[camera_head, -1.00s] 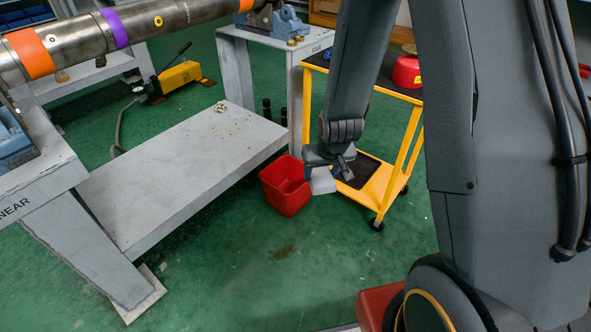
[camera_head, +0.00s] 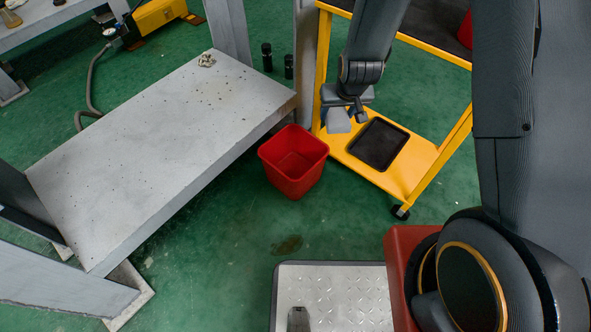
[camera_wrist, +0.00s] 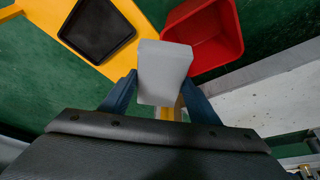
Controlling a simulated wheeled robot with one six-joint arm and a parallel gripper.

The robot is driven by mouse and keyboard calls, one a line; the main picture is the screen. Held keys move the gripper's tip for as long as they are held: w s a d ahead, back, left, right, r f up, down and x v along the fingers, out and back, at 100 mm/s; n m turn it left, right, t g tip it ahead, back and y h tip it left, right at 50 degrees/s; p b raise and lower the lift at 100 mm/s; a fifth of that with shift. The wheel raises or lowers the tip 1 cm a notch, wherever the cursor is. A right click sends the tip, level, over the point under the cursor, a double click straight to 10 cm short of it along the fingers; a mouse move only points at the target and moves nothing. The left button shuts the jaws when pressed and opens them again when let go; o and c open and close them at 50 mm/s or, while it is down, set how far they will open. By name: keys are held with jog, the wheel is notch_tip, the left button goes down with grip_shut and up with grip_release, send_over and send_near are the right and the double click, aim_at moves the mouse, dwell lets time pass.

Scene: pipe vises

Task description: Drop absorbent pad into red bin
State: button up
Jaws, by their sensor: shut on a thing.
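My gripper (camera_head: 338,108) is shut on the absorbent pad (camera_head: 338,121), a pale grey-white block that hangs below the fingers. In the wrist view the pad (camera_wrist: 163,72) sits between two blue fingers of my gripper (camera_wrist: 160,92). The red bin (camera_head: 293,162) stands open on the green floor, lower left of the pad in the head view, and looks empty. In the wrist view the bin (camera_wrist: 222,38) lies beyond the pad at the upper right; the pad overlaps its near edge in the picture. The pad appears above and to the side of the bin, apart from it.
A yellow cart (camera_head: 408,178) with a black tray (camera_head: 379,144) on its lower shelf stands right of the bin. A grey bench shelf (camera_head: 150,150) lies to the left. A dark stain (camera_head: 287,245) marks the open floor in front of the bin.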

jog(key=w+a+f+b, duration=0.1)
jog(key=a+f+b, duration=0.4)
jog(key=f, duration=0.5)
jog(key=w+a+f+n+b, duration=0.1)
jog(key=a+f+b, duration=0.5)
jog(key=f+b, duration=0.2)
jog(key=shift+w+f+n+y, duration=0.3)
jog(key=shift+f, duration=0.6)
jog(key=shift+a, duration=0.1)
jog(key=o, duration=1.1)
jog(key=shift+p+v, duration=1.8)
jog(key=shift+v, duration=2.15)
